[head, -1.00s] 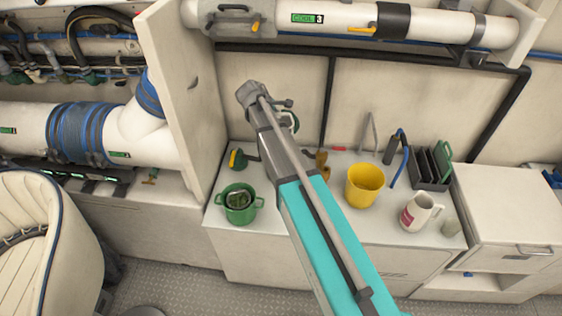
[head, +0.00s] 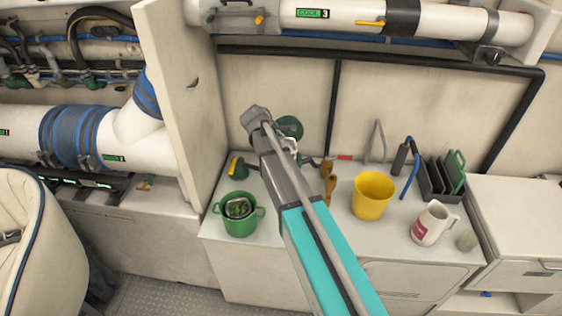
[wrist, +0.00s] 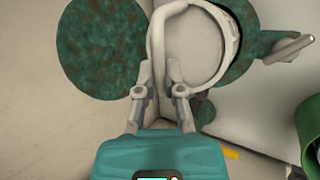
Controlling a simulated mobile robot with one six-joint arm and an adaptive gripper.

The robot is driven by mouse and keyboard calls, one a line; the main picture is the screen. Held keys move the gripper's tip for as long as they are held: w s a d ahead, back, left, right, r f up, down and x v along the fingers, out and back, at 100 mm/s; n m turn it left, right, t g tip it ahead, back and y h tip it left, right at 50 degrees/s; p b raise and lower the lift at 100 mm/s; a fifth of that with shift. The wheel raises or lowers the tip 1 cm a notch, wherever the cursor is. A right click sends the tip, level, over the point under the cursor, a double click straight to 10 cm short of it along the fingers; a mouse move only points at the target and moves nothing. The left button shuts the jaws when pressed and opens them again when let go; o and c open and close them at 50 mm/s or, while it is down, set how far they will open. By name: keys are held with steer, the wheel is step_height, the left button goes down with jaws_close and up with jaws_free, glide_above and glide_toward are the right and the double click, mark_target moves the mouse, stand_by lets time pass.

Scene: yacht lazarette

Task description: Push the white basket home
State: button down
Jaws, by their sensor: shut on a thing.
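The white basket (wrist: 192,55) is round, with a pale bail handle (wrist: 156,50). In the wrist view it lies in front of a green, mottled metal body that shows beside it (wrist: 258,48). How deep it sits there I cannot tell. A round green disc (wrist: 103,48), like a lid, stands to its left. My gripper (wrist: 163,86) is shut on the basket's handle, at the rim's near left side. In the head view the arm hides most of the gripper, and the green disc (head: 290,127) shows just right of the arm's end.
An upright panel (head: 182,85) rises left of the arm. A large pipe (head: 345,17) runs overhead.

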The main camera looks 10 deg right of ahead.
steer(key=shift+f+b, duration=1.7)
steer(key=shift+f, duration=0.4)
step_height(320, 180, down, 4)
steer(key=b, duration=0.4)
steer(key=shift+f, duration=0.25)
steer(key=shift+f+b, duration=0.1)
steer(key=shift+b, duration=0.3)
steer(key=c, duration=0.8)
jaws_free()
steer(key=shift+o, duration=0.2)
